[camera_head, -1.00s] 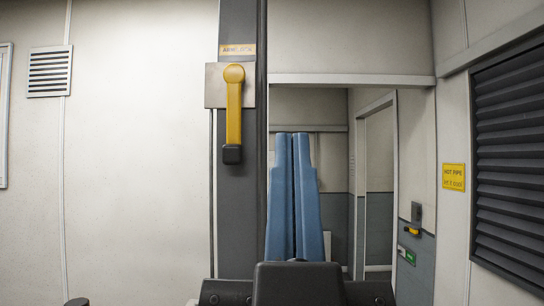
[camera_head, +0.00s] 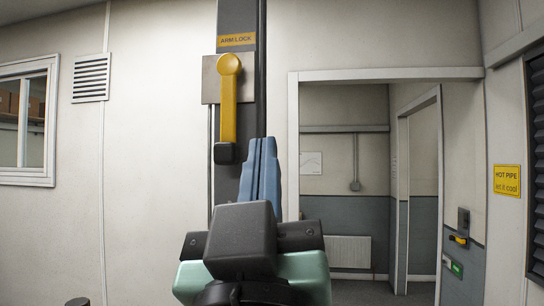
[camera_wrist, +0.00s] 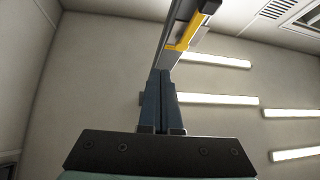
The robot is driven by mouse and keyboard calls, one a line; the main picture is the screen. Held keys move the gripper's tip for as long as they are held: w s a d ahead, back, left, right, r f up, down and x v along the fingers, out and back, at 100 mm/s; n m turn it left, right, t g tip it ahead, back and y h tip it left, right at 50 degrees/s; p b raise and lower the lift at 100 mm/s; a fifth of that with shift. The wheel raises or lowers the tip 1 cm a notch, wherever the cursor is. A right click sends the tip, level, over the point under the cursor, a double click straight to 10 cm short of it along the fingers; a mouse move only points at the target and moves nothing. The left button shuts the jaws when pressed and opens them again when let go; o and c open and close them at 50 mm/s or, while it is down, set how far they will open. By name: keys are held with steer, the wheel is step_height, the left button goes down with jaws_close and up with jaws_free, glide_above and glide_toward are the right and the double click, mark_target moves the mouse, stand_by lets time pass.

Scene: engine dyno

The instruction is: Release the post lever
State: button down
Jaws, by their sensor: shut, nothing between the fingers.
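The post lever (camera_head: 228,100) is yellow with a round pivot at its top and a black knob (camera_head: 224,153) at its lower end. It hangs straight down from a grey plate on the dark grey post (camera_head: 228,22), under a yellow "ARM LOCK" label (camera_head: 236,40). My gripper (camera_head: 264,141) has blue fingers that are shut and empty, pointing up. In the head view the tips lie just right of the knob and overlap the post. The wrist view shows the fingertips (camera_wrist: 161,73) below the yellow lever (camera_wrist: 188,32), with a gap between them in the picture.
A doorway (camera_head: 293,140) opens right of the post, with a radiator (camera_head: 350,251) beyond. A "HOT PIPE" sign (camera_head: 507,180) and a dark louvre (camera_head: 537,150) are at the right. A vent (camera_head: 91,78) and a window (camera_head: 28,120) are on the left wall.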

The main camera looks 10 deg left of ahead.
steer(key=w+a+n+g+b, duration=0.1)
steer(key=w+a+n+g, duration=0.2)
steer(key=a, duration=0.4)
steer(key=w+a+f+n+g+h+b, duration=0.1)
steer(key=w+a+n+g, duration=0.1)
steer(key=a+n, duration=0.45)
steer(key=w+a+n+g+b, duration=0.1)
steer(key=w+a+n+g, duration=0.15)
steer(key=a, duration=0.55)
steer(key=h, duration=0.2)
steer(key=s+d+r+h, duration=0.1)
steer(key=h, duration=0.1)
steer(key=s+d+r+h, duration=0.1)
steer(key=h, duration=0.2)
steer(key=shift+s+m+g, duration=0.15)
steer(key=shift+m+g, duration=0.15)
steer(key=shift+g, duration=0.05)
steer(key=w+d+p, duration=0.4)
steer(key=w+d, duration=0.2)
steer(key=w, duration=0.3)
steer(key=shift+w+d+p, duration=0.3)
steer(key=shift+d, duration=0.05)
